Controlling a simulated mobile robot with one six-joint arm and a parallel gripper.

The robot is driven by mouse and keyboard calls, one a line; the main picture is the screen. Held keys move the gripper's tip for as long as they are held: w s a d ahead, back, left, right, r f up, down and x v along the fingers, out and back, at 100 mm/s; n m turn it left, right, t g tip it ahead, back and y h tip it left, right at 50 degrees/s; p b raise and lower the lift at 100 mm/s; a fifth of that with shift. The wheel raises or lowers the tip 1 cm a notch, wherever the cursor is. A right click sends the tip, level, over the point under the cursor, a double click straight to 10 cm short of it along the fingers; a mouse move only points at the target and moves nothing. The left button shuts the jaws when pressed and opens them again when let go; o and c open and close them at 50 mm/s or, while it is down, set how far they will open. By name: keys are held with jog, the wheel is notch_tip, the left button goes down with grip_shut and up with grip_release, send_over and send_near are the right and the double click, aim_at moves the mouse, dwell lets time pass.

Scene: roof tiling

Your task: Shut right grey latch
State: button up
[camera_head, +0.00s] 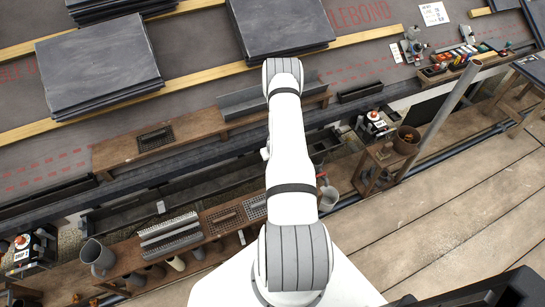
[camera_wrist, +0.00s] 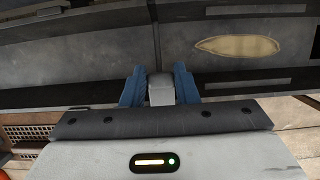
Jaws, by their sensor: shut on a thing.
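In the wrist view, my gripper (camera_wrist: 159,76) has two blue fingers, one on each side of a small grey block that looks like the grey latch (camera_wrist: 161,92). The fingers are shut on it. Behind it is a dark grey panel (camera_wrist: 100,58) with a vertical seam near the block. How far the latch is turned cannot be told. In the head view my own white arm hides the gripper and the latch.
In the head view, slate stacks (camera_head: 100,66) lie on the roof, with wooden battens (camera_head: 205,77). A wooden shelf (camera_head: 200,124) and a lower bench with a jug (camera_head: 97,258) stand nearer. Planked floor (camera_head: 450,210) at right is mostly clear.

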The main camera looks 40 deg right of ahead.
jog(key=shift+w+r, duration=0.1)
jog(key=shift+w, duration=0.1)
jog(key=o, duration=1)
jog(key=shift+s, duration=0.15)
jog(key=shift+v, duration=3.85)
